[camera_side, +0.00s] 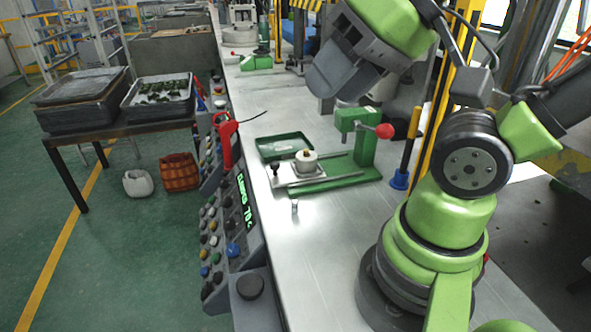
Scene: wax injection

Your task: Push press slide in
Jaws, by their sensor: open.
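The green press (366,150) stands on the metal bench, with a red ball on its handle. Its slide (286,177) is a light plate on two rails, drawn out toward the left, clear of the press head. A round white mould (306,160) with a small brownish top sits on the slide. A dark knob (275,168) stands at the slide's left end. My arm reaches in from the right, with a dark grey part high above and behind the press. I cannot make out my gripper's fingers; nothing of mine touches the slide.
A green tray (284,146) lies just behind the slide. A red tool (228,142) hangs at the bench's left edge, above the button panel (226,225). A yellow post (431,95) rises right of the press. The bench in front of the slide is mostly clear.

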